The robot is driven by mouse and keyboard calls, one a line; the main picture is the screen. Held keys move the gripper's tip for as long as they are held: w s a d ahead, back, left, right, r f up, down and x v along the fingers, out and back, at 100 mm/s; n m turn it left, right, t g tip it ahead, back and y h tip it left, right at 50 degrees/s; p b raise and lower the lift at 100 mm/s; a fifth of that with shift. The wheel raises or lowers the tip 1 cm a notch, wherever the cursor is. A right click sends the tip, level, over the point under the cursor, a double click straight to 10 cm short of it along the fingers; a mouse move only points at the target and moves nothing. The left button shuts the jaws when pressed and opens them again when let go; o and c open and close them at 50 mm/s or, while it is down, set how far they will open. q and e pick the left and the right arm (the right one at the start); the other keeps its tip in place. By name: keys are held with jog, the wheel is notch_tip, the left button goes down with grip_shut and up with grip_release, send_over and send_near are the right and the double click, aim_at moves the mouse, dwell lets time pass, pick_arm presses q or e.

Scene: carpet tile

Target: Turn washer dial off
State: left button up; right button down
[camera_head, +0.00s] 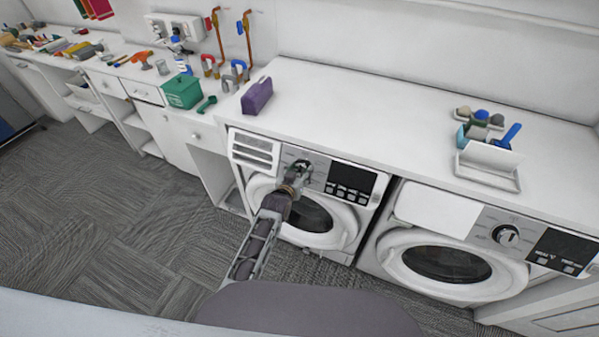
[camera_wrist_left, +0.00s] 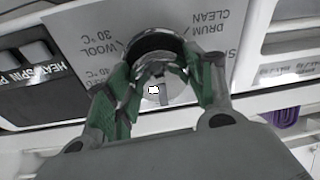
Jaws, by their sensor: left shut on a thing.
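The left washer (camera_head: 352,215) stands under the white counter with its dial panel facing me. My left gripper (camera_head: 301,168) reaches its control panel, left of the dark display. In the left wrist view, the washer dial (camera_wrist_left: 157,45) sits between the two green-padded fingers of the left gripper (camera_wrist_left: 158,82), which are shut on it. Panel labels such as "WOOL" and "DRUM CLEAN" show around the dial, upside down. The dial's exact setting is hard to read. In the head view the gripper covers most of this dial. My right gripper is not in view.
A second washer (camera_head: 447,262) with its own dial (camera_head: 506,235) stands to the right. On the counter are a purple box (camera_head: 257,96), a green box (camera_head: 183,92) and a white tray (camera_head: 488,168). Carpeted floor (camera_head: 110,215) lies open at left.

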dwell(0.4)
pick_arm(q)
jog(key=o, duration=1)
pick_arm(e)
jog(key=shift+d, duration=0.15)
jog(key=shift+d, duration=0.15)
pick_arm(q)
jog(key=shift+s, duration=0.15)
jog(key=shift+s+a+r, duration=0.2)
jog(key=shift+s, duration=0.45)
jog(key=shift+v, duration=5.2)
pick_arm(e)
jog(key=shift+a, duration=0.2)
pick_arm(q)
jog(key=shift+w, duration=0.1)
